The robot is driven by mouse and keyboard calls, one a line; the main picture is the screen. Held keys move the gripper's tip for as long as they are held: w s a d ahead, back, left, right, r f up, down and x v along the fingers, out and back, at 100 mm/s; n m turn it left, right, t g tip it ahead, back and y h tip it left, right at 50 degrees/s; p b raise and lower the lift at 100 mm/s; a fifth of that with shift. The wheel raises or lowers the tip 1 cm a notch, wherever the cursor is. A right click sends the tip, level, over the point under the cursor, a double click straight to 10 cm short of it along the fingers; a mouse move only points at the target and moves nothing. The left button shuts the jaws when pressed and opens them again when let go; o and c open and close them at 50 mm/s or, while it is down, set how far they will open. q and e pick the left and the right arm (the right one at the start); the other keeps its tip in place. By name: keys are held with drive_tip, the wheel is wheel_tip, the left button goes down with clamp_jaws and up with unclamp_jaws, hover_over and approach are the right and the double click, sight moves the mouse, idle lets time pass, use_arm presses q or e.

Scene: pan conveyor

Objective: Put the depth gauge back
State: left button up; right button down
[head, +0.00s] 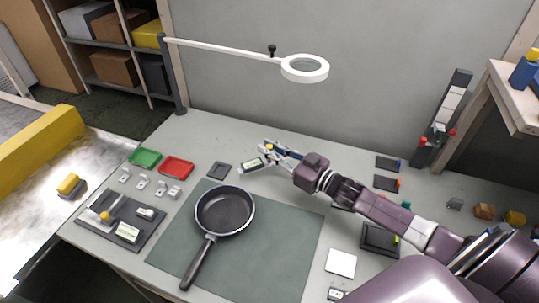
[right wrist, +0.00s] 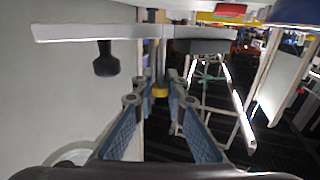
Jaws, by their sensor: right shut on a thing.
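My right gripper (head: 277,152) reaches in from the right over the back middle of the workbench. It is shut on the depth gauge (head: 252,164), a small dark body with a pale display and silver and yellow parts. In the right wrist view the two blue-padded fingers (right wrist: 158,108) close around its rod, which has a yellow ring; a pale crossbar (right wrist: 100,33) lies beyond them. The fingers partly hide the gauge. I cannot tell how high it hangs above the bench. My left gripper is not in view.
A black pan (head: 224,210) sits on a green mat (head: 278,245). A grey tool tray (head: 90,226) is at left, with green (head: 145,158) and red (head: 177,166) bins behind it. A dark square pad (head: 219,170) lies left of the gauge. A ring lamp (head: 304,69) overhangs the bench.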

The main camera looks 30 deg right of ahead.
sight(270, 163)
drive_tip(key=shift+f, duration=1.3)
drive_tip(key=shift+s+a+f+b, duration=0.1)
drive_tip(key=shift+s+f+b, duration=0.15)
drive_tip(key=shift+f+b, duration=0.3)
drive_tip(key=c, duration=1.9)
unclamp_jaws()
drive_tip(key=shift+s+f, duration=0.15)
drive_tip(key=shift+f, duration=0.25)
drive_tip(key=shift+c, duration=0.2)
drive_tip(key=shift+r+p, duration=0.3)
drive_tip(key=v, duration=0.6)
drive_tip(key=r+v, duration=0.1)
drive_tip(key=v, duration=0.3)
drive_tip(key=shift+d, duration=0.25)
drive_tip(key=shift+s+d+r+b, duration=0.15)
drive_tip(key=shift+s+d+b, duration=0.15)
drive_tip(key=shift+s, duration=0.25)
